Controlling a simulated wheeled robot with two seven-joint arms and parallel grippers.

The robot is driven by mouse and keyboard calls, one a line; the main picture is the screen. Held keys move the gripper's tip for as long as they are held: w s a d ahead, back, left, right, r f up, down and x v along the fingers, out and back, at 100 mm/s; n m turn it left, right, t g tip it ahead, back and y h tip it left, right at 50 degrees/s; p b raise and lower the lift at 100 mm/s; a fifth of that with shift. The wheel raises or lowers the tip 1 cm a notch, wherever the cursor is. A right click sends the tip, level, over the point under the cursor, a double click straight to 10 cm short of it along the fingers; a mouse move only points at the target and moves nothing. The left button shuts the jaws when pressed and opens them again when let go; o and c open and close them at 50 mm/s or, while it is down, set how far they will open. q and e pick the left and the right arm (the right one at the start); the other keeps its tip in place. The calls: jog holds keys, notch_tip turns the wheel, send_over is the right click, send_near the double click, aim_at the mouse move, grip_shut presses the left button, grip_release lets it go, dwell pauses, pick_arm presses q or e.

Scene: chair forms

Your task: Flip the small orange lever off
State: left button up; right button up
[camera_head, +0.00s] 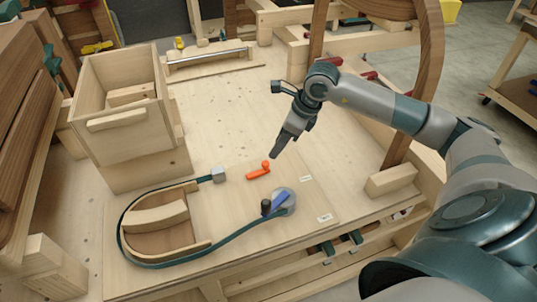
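The small orange lever (259,171) sits on the pale wooden bench board (234,135), with a rounded knob at its right end. My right gripper (274,155) points down and left, its fingertips just above and beside the lever's knob end. A small gap seems to separate them. The fingers look close together, but whether they are fully shut is not clear. My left gripper is not in view.
A blue-handled round clamp (282,200) with a dark knob stands in front of the lever. A strap (190,256) loops around a curved wooden form (155,222). A wooden box (124,97) stands at left. A small grey block (218,174) sits left of the lever.

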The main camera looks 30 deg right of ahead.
aim_at(266, 163)
jog(key=p+x, duration=0.3)
jog(key=x, duration=0.5)
jog(key=shift+f, duration=0.15)
